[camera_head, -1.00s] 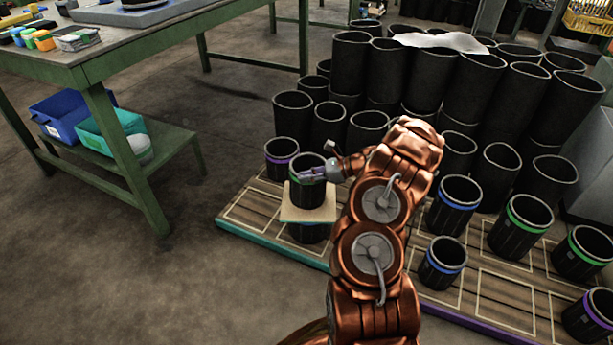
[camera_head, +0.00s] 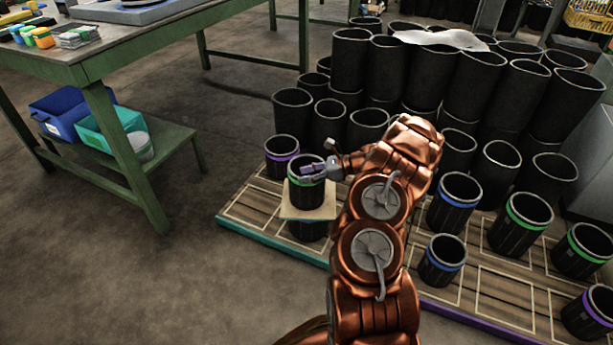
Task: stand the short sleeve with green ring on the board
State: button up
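The short black sleeve with the green ring (camera_head: 306,194) stands upright on the small tan board (camera_head: 323,212) and appears to rest on it. The board lies flat across the top of another short black sleeve (camera_head: 308,231). My gripper (camera_head: 312,173) is at the green-ringed sleeve's upper rim, coming from the right. Its fingers look spread apart, over the mouth, and cover part of the rim. The green ring shows across the sleeve's front, below the fingers. Whether a finger still touches the rim is too small to tell.
A short purple-ringed sleeve (camera_head: 282,156) stands close behind to the left. Tall black sleeves (camera_head: 328,125) crowd behind. More ringed sleeves (camera_head: 441,262) stand to the right on the marked wooden platform (camera_head: 255,212). A green table (camera_head: 130,50) is at left; the floor between is clear.

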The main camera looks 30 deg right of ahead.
jog(key=shift+r, duration=0.35)
jog(key=p+v, duration=0.4)
jog(key=v, duration=0.8)
jog(key=w+a+r+n+g+y, duration=0.1)
jog(key=a+r+n+g, duration=0.25)
jog(key=a+r, duration=0.45)
jog(key=w+a+r+n+g+y, duration=0.1)
jog(key=a+r+n+g, duration=0.2)
jog(key=a, duration=0.8)
jog(key=s+a+r+n+g+h, duration=0.1)
jog(key=s+a+r+n+g, duration=0.2)
jog(key=a, duration=0.4)
jog(key=s+a+r+n+h, duration=0.1)
jog(key=s+a+r+n, duration=0.2)
jog(key=s+a+n, duration=0.3)
jog(key=s+a+r+n+g+h, duration=0.1)
jog(key=s+a+n+h, duration=0.1)
jog(key=s+a+n, duration=0.3)
jog(key=s+a+r+g+h, duration=0.1)
jog(key=s+a+g+h, duration=0.1)
jog(key=s, duration=0.6)
jog(key=s+d+f+n+h, duration=0.1)
jog(key=s+d+n+h, duration=0.1)
jog(key=s, duration=0.6)
jog(key=s+d+f+n+h, duration=0.1)
jog(key=s+n+h, duration=0.3)
jog(key=s, duration=0.4)
jog(key=shift+d, duration=0.85)
